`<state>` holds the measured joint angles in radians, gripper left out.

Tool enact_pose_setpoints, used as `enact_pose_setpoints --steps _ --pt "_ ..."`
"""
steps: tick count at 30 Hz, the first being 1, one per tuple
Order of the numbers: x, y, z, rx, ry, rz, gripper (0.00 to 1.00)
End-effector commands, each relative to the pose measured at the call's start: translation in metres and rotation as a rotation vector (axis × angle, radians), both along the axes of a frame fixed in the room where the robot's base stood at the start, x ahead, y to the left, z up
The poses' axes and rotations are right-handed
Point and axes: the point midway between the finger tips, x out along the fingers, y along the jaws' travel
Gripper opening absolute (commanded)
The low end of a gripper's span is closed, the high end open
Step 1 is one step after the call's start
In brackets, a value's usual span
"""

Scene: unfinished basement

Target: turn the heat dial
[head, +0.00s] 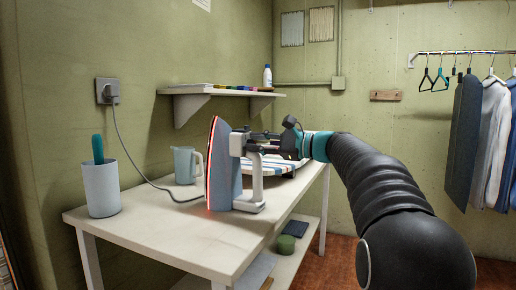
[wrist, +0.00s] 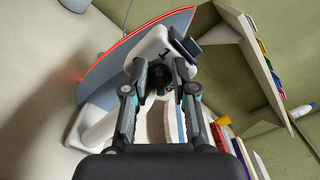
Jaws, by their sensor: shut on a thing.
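A blue and white iron (head: 224,175) stands on its heel on the white table, soleplate facing left. Its edge glows red in both views. In the wrist view the iron (wrist: 112,72) fills the upper middle, with a dark mark like a "1" on its white body. The dark heat dial (wrist: 160,82) sits between my fingers there. My gripper (head: 246,143) reaches the iron's white body from the right and is shut on the dial, as the wrist view (wrist: 159,72) shows. The dial's pointer and setting cannot be read; in the head view my fingers hide the dial.
The white table (head: 165,228) holds a grey-blue pitcher (head: 184,165), a cup (head: 101,190) with a teal-handled thing, and a striped board (head: 280,167) behind my gripper. A cord runs from the wall outlet (head: 108,91) to the iron. A shelf (head: 220,94) hangs above.

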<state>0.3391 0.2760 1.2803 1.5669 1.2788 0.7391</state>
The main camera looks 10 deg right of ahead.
Motion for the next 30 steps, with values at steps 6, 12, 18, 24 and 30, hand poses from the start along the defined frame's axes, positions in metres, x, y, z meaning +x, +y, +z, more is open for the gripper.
enact_pose_setpoints --steps 6,12,18,24,30 --pt "0.0 0.0 -0.001 -0.023 -0.03 0.001 0.0" --pt "0.0 0.0 -0.001 -0.022 -0.029 0.001 0.36" --pt "0.0 0.0 0.0 -0.022 -0.029 0.001 0.51" --pt "-0.001 -0.001 0.0 -0.021 -0.029 0.0 0.51" --pt "-0.013 -0.019 0.0 -0.022 -0.03 -0.004 0.51"
